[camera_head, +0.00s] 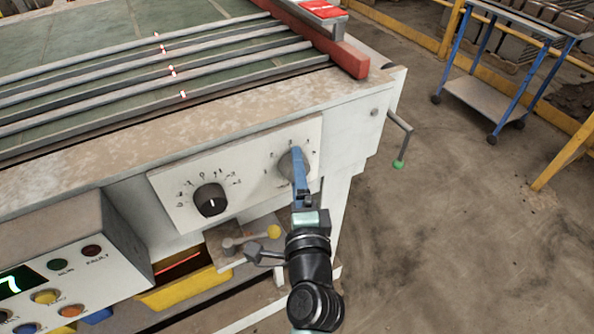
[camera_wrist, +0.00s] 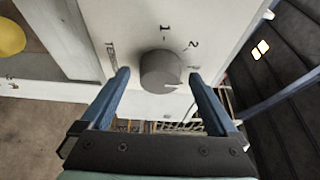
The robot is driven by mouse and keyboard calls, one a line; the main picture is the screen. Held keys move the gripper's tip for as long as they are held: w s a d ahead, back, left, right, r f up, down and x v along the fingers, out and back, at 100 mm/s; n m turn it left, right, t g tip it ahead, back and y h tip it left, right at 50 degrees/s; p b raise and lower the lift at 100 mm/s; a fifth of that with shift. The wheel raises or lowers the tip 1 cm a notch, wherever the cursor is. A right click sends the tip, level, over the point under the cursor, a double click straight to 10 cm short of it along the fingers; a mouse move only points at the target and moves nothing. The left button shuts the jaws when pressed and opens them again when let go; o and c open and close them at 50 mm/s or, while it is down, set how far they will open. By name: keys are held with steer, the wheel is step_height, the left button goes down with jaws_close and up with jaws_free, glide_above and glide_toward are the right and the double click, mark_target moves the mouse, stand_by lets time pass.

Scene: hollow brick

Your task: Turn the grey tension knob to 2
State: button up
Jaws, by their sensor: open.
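The grey tension knob (camera_wrist: 160,68) is round, on a white panel (camera_wrist: 120,20), and lies between my gripper's two blue fingers in the wrist view. A small white pointer line near its edge faces right, past the printed 2 (camera_wrist: 192,44). The 1 (camera_wrist: 164,28) is above the knob. Any mark right of the pointer is hard to read near the right finger. My gripper (camera_wrist: 158,76) is open, with a small gap showing on each side. In the head view the grey knob (camera_head: 286,164) is partly hidden behind my gripper (camera_head: 298,160).
A black knob (camera_head: 209,200) with its own dial is left on the same panel. Below are a yellow-ended lever (camera_head: 272,231) and a yellow tray (camera_head: 185,289). A control box (camera_head: 70,265) is at lower left. A green-ended crank (camera_head: 400,150) sticks out right.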

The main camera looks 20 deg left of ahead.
steer(key=shift+w+a, duration=0.2)
steer(key=shift+w, duration=0.05)
steer(key=c, duration=1.4)
steer(key=shift+f+b, duration=0.2)
steer(key=shift+b, duration=0.5)
steer(key=n+y+b, duration=0.1)
steer(key=n+b, duration=0.2)
steer(key=b, duration=0.3)
steer(key=n+t+y+b, duration=0.1)
steer(key=n+b, duration=0.2)
steer(key=b, duration=0.4)
steer(key=n+y+b, duration=0.1)
steer(key=n+b, duration=0.2)
steer(key=b, duration=0.3)
steer(key=shift+d+f+n+t+b, duration=0.1)
steer(key=shift+f+n+t+b, duration=0.05)
steer(key=shift+n+t+b, duration=0.15)
